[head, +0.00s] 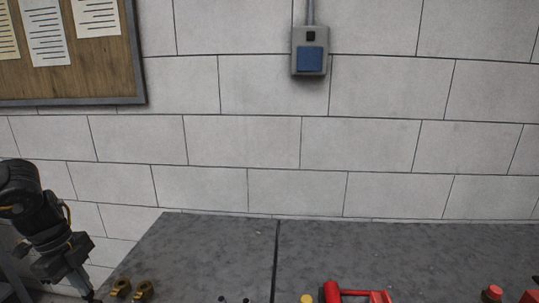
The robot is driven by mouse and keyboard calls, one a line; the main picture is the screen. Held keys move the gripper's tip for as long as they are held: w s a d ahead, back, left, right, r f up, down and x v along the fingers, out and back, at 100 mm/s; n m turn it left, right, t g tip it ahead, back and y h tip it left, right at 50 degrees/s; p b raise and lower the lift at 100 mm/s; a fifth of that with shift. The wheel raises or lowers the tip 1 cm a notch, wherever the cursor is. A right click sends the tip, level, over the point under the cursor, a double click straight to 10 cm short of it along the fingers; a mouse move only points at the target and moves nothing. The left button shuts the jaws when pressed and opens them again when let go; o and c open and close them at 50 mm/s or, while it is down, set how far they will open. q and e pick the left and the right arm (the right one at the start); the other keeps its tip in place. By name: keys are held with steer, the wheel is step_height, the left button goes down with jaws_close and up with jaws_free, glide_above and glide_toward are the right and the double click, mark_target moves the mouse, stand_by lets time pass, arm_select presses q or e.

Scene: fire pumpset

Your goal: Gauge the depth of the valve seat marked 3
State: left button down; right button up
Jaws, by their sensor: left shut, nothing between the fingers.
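My left gripper (88,294) is at the lower left, pointing down beside the left edge of the grey worktop, near two brass-coloured fittings. Its fingers are shut with nothing visible between them, and the tips are close to the bottom edge of the picture. My right gripper is not in view. No valve seat marked 3 and no depth gauge can be made out; the near part of the worktop is cut off by the frame.
The grey worktop (215,255) has a dark seam and mostly bare far part. Along the bottom edge are brass fittings (145,291), a yellow cap (307,299), red pipework (355,293) and a red-topped part (493,292). A block wall with a switch box (310,58) stands behind.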

arm_select(q)
steer(key=shift+s+f, duration=0.4)
steer(key=shift+w+r+p, duration=0.3)
steer(key=shift+r+p, duration=0.15)
steer(key=shift+r, duration=0.4)
steer(key=shift+r+p, duration=1.1)
steer(key=shift+r, duration=1.7)
steer(key=shift+w, duration=0.15)
